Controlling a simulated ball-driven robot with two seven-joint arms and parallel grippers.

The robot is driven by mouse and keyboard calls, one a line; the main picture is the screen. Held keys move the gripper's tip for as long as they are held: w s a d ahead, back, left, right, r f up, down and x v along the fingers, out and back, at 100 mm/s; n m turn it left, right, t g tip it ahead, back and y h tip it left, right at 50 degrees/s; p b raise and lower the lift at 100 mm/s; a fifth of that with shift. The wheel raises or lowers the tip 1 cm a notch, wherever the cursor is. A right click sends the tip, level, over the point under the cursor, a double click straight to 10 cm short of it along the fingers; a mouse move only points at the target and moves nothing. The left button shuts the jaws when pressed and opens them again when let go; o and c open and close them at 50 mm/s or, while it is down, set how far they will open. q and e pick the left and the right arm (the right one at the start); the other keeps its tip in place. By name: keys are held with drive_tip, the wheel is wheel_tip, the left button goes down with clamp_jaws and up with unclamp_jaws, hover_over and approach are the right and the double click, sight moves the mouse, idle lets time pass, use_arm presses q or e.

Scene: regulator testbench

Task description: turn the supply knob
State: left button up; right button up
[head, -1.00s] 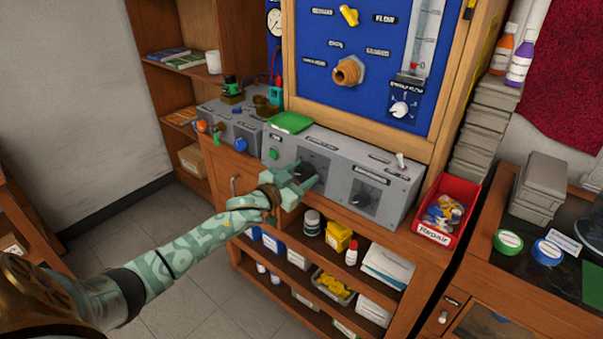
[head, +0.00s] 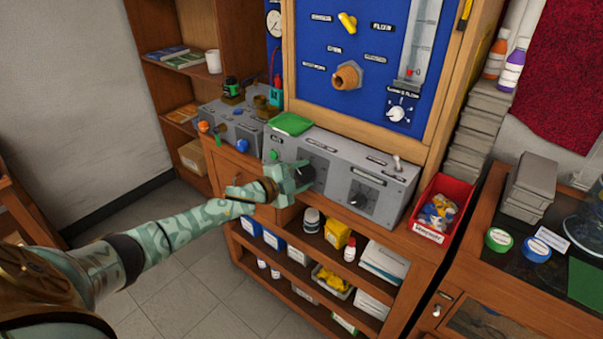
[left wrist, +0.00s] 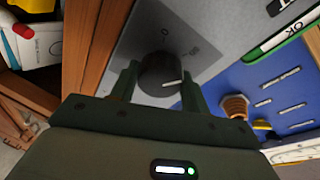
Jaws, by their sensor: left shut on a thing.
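My left gripper (head: 302,177) is shut on the left black round knob (head: 307,172) on the front of the grey control box (head: 333,190). In the left wrist view, the knob (left wrist: 158,70) sits between the two fingers of the gripper (left wrist: 160,84), one on each side. A white pointer line shows on the knob, and white scale marks are printed around it on the grey panel. The fingers partly cover the knob in the head view. A second black knob (head: 360,198) is to the right on the same box. The box's labels are too small to read. My right gripper is not in view.
A green item (head: 291,124) lies on top of the box, and a toggle switch (head: 397,162) stands at its right. A red bin (head: 440,207) is just right of the box. A smaller grey unit (head: 232,128) stands to its left. Shelves with containers lie below.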

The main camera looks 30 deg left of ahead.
use_arm(q)
drive_tip(key=m+g+p, duration=0.1)
drive_tip(key=m+p, duration=0.1)
drive_tip(key=m, duration=0.4)
drive_tip(key=shift+r+m, duration=0.1)
drive_tip(key=shift+m, duration=0.2)
drive_tip(key=m+g+p, duration=0.1)
drive_tip(key=m+p, duration=0.2)
drive_tip(key=m, duration=0.2)
drive_tip(key=shift+y, duration=0.4)
drive_tip(key=m+y+p, duration=0.1)
drive_tip(key=m+p, duration=0.1)
drive_tip(key=m, duration=0.2)
drive_tip(key=shift+m+g+p, duration=0.3)
drive_tip(key=shift+m+p, duration=0.1)
drive_tip(key=m+y+p, duration=0.1)
drive_tip(key=m+p, duration=0.1)
drive_tip(key=m, duration=0.1)
drive_tip(key=shift+d, duration=0.1)
drive_tip(key=shift+m, duration=0.8)
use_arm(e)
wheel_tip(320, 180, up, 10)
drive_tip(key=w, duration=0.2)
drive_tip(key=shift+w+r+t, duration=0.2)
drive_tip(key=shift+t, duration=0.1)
use_arm(q)
drive_tip(key=shift+f+p, duration=0.2)
drive_tip(key=shift+p, duration=0.1)
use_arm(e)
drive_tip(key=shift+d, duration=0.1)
